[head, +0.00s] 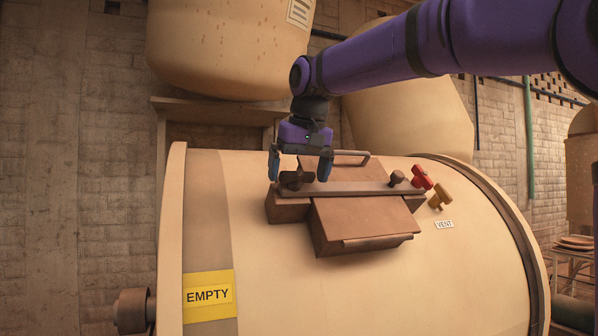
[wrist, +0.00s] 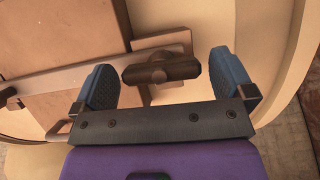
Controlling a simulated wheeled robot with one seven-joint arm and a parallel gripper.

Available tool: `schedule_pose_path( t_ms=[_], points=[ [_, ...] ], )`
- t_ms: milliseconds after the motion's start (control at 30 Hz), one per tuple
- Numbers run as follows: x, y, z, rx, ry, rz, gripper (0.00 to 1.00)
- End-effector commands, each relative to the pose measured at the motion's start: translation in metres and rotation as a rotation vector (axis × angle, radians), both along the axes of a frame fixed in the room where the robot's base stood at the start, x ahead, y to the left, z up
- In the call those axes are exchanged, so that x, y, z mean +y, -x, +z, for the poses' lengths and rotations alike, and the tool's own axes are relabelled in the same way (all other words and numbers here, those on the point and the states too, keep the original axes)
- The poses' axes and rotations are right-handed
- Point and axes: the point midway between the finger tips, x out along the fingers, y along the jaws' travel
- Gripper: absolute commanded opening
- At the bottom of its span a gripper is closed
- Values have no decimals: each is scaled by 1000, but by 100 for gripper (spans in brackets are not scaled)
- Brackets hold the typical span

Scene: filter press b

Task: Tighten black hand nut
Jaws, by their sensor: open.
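The black hand nut (head: 296,179) is a dark winged knob at the left end of a flat metal bar (head: 350,188) across the hatch (head: 360,222) on the cream drum. My gripper (head: 299,168) is over the nut, its blue fingers open on either side. In the wrist view, the nut (wrist: 162,70) lies crosswise between the fingertips of my gripper (wrist: 167,78), with a gap on both sides. No finger visibly touches it.
A second dark knob (head: 397,177) sits at the bar's right end. Beyond it are a red valve handle (head: 422,177) and a yellow one (head: 440,195) near the VENT label (head: 445,225). A yellow EMPTY sign (head: 208,296) is on the drum. Large tanks (head: 225,50) stand behind.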

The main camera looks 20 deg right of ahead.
Motion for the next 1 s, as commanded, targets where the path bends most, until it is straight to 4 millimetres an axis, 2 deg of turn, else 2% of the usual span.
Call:
schedule_pose_path(
  t_ms=[233, 267, 433, 767, 1000],
  points=[
    [0, 0, -1, 0, 0, 0, 100],
    [0, 0, -1, 0, 0, 0, 95],
    [0, 0, -1, 0, 0, 0, 57],
    [0, 0, 0, -1, -26, -25, 57],
    [-1, 0, 0, -2, -126, -114, 57]
  ],
)
